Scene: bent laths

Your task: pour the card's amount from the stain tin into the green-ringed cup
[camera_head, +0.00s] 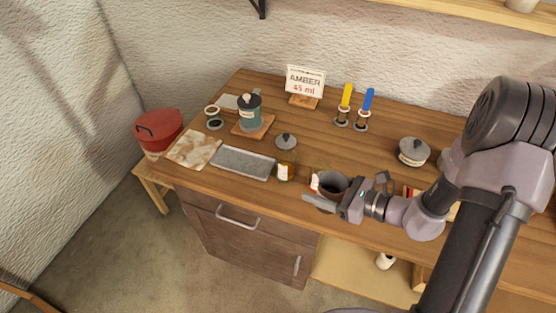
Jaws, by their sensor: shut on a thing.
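My gripper (328,201) is shut on a dark grey open tin (332,183) near the table's front edge. The tin looks about upright, with a pale and red label on its left side; its contents cannot be made out. A small glass cup (286,170) with a white label and a greenish-amber tint stands just left of the tin, apart from it. A green ring on it is too small to confirm. The card (305,82) reads "AMBER 45 ml" and stands on a wooden block at the back.
A loose grey lid (286,141) lies behind the cup. Yellow- and blue-handled brushes (345,96) stand behind. A lidded grey pot (413,151) is right.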

